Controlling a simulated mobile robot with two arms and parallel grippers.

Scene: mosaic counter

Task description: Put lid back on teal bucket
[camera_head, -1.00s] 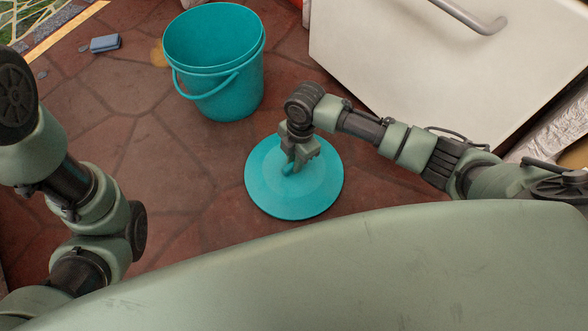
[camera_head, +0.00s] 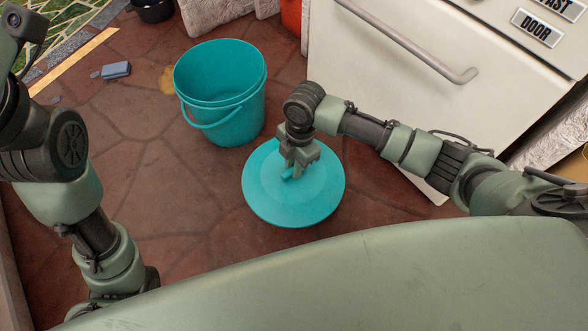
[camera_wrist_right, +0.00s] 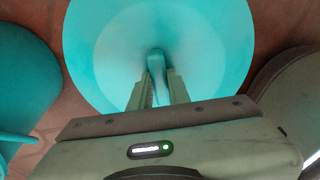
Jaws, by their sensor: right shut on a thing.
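The teal bucket (camera_head: 225,118) stands upright and open on the floor, its handle hanging down at its front. The round teal lid (camera_head: 265,195) is to the right of and nearer than the bucket. My right gripper (camera_head: 296,172) is shut on the lid's raised handle. In the right wrist view the handle (camera_wrist_right: 156,66) sits between the fingers (camera_wrist_right: 158,85), and part of the bucket (camera_wrist_right: 25,95) shows at the left. The lid is apart from the bucket. My left arm comes in from the left; its fingers are not in view.
A white appliance with a drawer handle (camera_head: 410,45) stands at the right, close to my right arm. A blue sponge-like block (camera_head: 116,70) lies left of the bucket. A black pot (camera_head: 153,10) and a red object (camera_head: 291,15) are at the back. Floor left of the bucket is mostly clear.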

